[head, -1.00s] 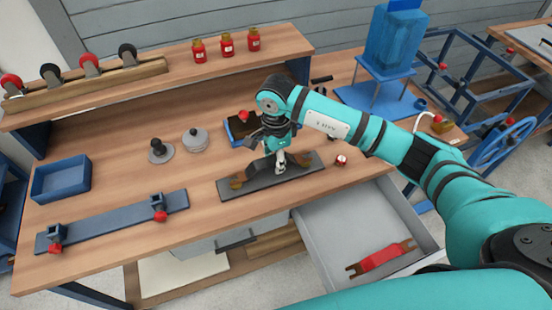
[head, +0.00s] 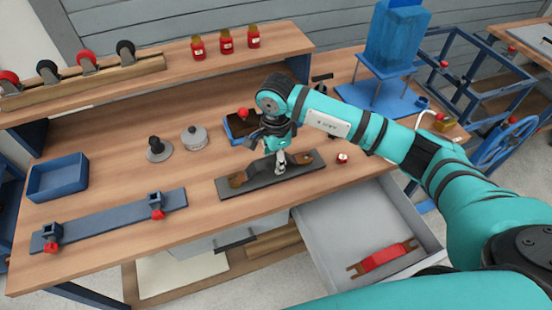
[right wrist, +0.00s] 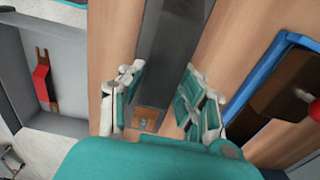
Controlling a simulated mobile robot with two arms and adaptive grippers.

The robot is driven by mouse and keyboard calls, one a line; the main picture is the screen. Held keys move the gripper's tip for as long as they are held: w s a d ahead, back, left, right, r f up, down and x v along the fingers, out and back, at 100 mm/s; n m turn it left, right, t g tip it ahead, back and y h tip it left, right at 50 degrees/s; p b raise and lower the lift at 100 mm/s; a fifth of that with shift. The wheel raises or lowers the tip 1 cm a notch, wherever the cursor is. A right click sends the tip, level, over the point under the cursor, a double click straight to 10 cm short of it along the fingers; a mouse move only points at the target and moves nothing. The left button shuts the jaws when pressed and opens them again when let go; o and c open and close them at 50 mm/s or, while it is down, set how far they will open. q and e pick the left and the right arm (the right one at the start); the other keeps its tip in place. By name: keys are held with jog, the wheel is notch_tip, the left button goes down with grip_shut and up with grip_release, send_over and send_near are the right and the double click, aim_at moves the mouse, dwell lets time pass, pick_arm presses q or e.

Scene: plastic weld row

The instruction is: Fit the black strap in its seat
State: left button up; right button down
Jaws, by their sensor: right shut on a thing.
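The black strap (head: 265,171), dark with brown ends, lies lengthwise along the dark grey plate (head: 229,194) on the bench. My right gripper (head: 281,160) comes down over its middle and is shut on it. In the right wrist view the two fingers (right wrist: 160,103) stand on either side of the dark strap, and a brown end (right wrist: 147,117) shows between them. The fingers hide part of the strap's middle. Whether the strap's ends sit fully down in the seat cannot be told. My left gripper is out of view.
An open drawer (head: 322,240) below the bench's front edge holds a red strap (head: 383,256). A blue tray with a dark block (head: 236,128) is behind the gripper. A small red-topped part (head: 342,158) stands to the right. A blue bar with clamps (head: 108,221) lies left.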

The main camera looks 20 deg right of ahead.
jog(key=shift+f, duration=0.1)
dwell(0.8)
jog(key=shift+f+b, duration=0.4)
jog(key=shift+b, duration=0.4)
dwell(0.5)
jog(key=shift+c, duration=2.2)
grip_release()
jog(key=shift+r+p, duration=1.8)
jog(key=shift+r, duration=1.75)
jog(key=shift+a+f, duration=0.1)
jog(key=shift+f, duration=0.05)
